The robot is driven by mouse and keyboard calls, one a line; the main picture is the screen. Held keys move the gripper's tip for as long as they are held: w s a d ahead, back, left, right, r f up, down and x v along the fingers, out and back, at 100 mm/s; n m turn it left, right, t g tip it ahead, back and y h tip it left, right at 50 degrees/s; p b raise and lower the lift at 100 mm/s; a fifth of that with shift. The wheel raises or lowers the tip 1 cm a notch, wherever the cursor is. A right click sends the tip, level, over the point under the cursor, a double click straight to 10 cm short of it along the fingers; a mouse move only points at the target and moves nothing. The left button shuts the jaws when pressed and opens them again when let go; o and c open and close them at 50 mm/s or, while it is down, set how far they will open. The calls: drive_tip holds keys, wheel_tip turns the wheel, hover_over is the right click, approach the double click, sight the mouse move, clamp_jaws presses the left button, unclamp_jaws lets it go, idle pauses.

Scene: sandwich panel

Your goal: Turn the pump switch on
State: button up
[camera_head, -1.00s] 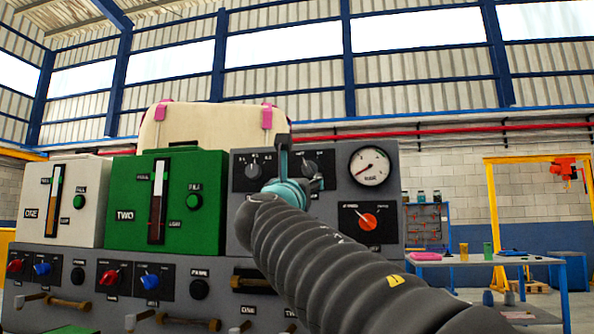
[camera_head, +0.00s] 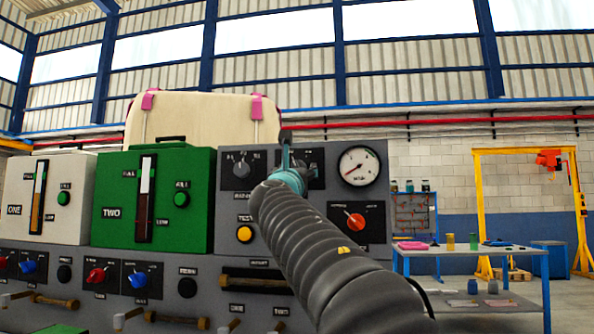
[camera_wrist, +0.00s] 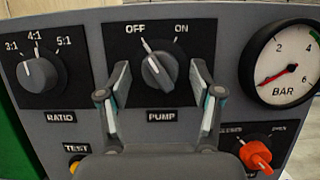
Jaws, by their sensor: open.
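The pump switch (camera_wrist: 158,70) is a dark grey knob on a black plate marked OFF and ON, above the label PUMP. Its white pointer line leans up and left to OFF. My gripper (camera_wrist: 160,85) is open in the wrist view, one finger on each side of the knob's lower part, with gaps on both sides. I cannot tell how far the fingertips are from the panel. In the head view my gripper (camera_head: 287,160) is in front of the pump plate (camera_head: 314,168) and hides most of the switch.
The ratio knob (camera_wrist: 38,73) is left of the pump plate. The pressure gauge (camera_wrist: 290,68) and an orange-red knob (camera_wrist: 258,154) are on the right. A yellow test button (camera_head: 244,234) is below left. Green box TWO (camera_head: 150,200) stands left of the panel.

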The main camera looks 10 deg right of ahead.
drive_tip(key=c, duration=1.1)
drive_tip(key=shift+c, duration=0.2)
drive_tip(key=shift+m+h, duration=0.4)
drive_tip(key=shift+m, duration=0.2)
drive_tip(key=shift+a+m+g+h, duration=0.1)
drive_tip(key=shift+m+g+h, duration=0.2)
drive_tip(key=shift+m, duration=0.6)
drive_tip(key=m+g+h, duration=0.1)
drive_tip(key=m, duration=0.1)
drive_tip(key=m+h, duration=0.1)
drive_tip(key=m, duration=0.2)
drive_tip(key=shift+w+a+r+g+p, duration=0.1)
drive_tip(key=shift+a+r+g+p, duration=0.05)
drive_tip(key=shift+g+p, duration=0.25)
drive_tip(key=m+g, duration=0.1)
drive_tip(key=m, duration=0.1)
drive_tip(key=m+g+h+p, duration=0.1)
drive_tip(key=m, duration=0.1)
drive_tip(key=shift+r+m+h+p, duration=0.1)
drive_tip(key=shift+m+h+p, duration=0.2)
drive_tip(key=shift+a+m+g+p, duration=0.1)
drive_tip(key=shift+m+g+p, duration=0.45)
drive_tip(key=shift+m, duration=1.25)
